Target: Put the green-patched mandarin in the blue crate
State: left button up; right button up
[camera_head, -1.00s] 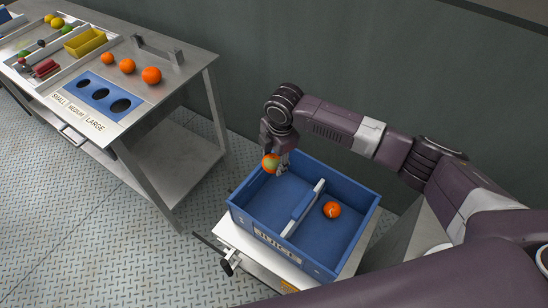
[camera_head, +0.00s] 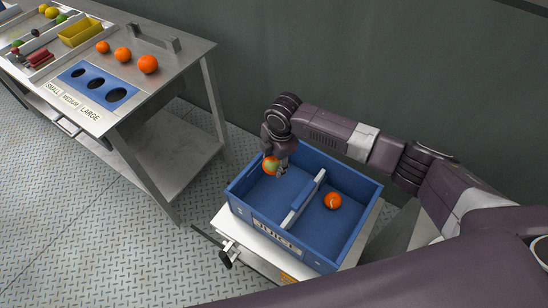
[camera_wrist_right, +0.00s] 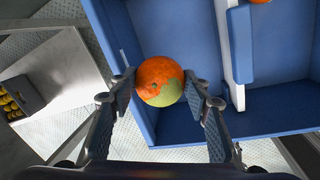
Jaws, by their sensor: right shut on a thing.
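The green-patched mandarin (camera_head: 270,166) is orange with a pale green patch. My right gripper (camera_head: 276,164) is shut on it and holds it over the left compartment of the blue crate (camera_head: 258,230). The mandarin also shows between the fingers in the right wrist view (camera_wrist_right: 160,82), with the crate's blue floor and wall behind it. I cannot tell exactly how high it is above the crate floor. The crate has a label reading JUICE on its front and a divider (camera_head: 303,200) with a pale top edge. My left gripper is not in view.
Another orange fruit (camera_head: 332,200) with a pale mark lies in the crate's right compartment. The crate stands on a white cart (camera_head: 240,240). At the left, a steel table (camera_head: 180,65) holds several fruits, a yellow bin (camera_head: 80,33) and a blue sizing plate (camera_head: 98,86).

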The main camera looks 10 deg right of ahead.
notch_tip(320, 180, down, 11)
jog(key=b, duration=0.6)
jog(key=shift+f+b, duration=0.2)
jog(key=shift+b, duration=0.2)
jog(key=shift+f, duration=0.2)
jog(key=shift+f+b, duration=0.95)
jog(key=shift+f, duration=0.4)
jog(key=shift+f, duration=0.15)
jog(key=o, duration=1.3)
jog(key=shift+c, duration=0.2)
jog(key=r, duration=0.4)
jog(key=s+r, duration=0.1)
jog(key=r, duration=0.7)
jog(key=shift+s+d, duration=0.35)
jog(key=shift+s, duration=0.05)
